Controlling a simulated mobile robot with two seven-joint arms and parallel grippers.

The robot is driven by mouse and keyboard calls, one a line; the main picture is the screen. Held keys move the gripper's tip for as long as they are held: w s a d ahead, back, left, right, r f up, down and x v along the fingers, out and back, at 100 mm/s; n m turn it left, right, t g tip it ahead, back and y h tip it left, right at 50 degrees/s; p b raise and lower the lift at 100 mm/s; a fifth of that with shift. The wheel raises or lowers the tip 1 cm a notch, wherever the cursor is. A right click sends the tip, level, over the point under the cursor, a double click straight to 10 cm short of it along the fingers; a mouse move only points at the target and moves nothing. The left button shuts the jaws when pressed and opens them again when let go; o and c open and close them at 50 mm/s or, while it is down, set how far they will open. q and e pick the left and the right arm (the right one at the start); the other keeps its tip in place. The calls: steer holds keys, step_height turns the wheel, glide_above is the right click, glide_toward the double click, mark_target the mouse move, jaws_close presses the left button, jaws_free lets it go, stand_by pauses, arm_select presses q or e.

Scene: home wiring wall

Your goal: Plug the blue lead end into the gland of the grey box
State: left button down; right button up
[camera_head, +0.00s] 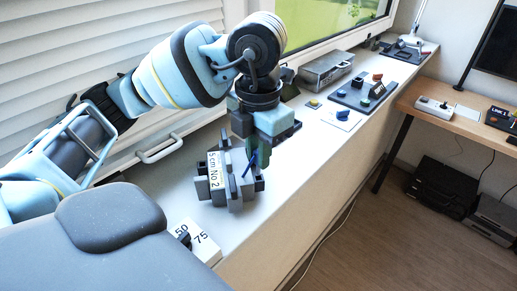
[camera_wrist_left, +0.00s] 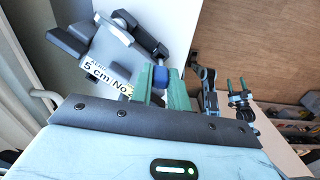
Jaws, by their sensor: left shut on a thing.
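My left gripper (camera_head: 252,160) points down beside a grey blocky fixture (camera_head: 215,188) labelled "5 cm No 2" on the sill. Its green fingers (camera_wrist_left: 168,88) are shut on the blue lead end (camera_wrist_left: 160,77); a thin blue piece (camera_head: 249,164) shows tilted between them in the head view. The fixture (camera_wrist_left: 100,50) lies left of the fingers in the wrist view, with dark blocks on it. I cannot make out a gland, nor tell whether the lead end touches the fixture. My right gripper (camera_wrist_left: 237,84) appears small in the wrist view, its two green fingers apart and empty.
A metallic grey case (camera_head: 326,70) stands farther along the sill by the window. A dark board with coloured parts (camera_head: 363,94) and a white card with a blue knob (camera_head: 341,115) lie nearby. A white block marked 50 and 75 (camera_head: 201,245) is in front. The sill between is bare.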

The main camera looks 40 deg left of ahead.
arm_select(q)
steer(key=shift+p, duration=0.35)
arm_select(e)
steer(key=shift+w+r, duration=0.25)
steer(key=shift+r, duration=0.15)
stand_by(0.9)
arm_select(q)
steer(key=shift+f+b, duration=0.75)
steer(key=shift+f, duration=0.95)
arm_select(e)
steer(key=shift+s+f, duration=0.7)
steer(key=shift+f, duration=0.25)
arm_select(q)
steer(key=shift+r, duration=0.25)
arm_select(e)
steer(key=shift+w+r, duration=0.15)
steer(key=shift+r, duration=0.05)
arm_select(q)
steer(key=shift+r+p, duration=0.85)
steer(key=shift+r, duration=0.3)
arm_select(e)
steer(key=shift+w+r, duration=0.65)
steer(key=shift+r, duration=0.25)
arm_select(q)
steer(key=shift+p, duration=0.3)
arm_select(e)
steer(key=shift+w+r, duration=0.3)
steer(key=shift+r, duration=0.15)
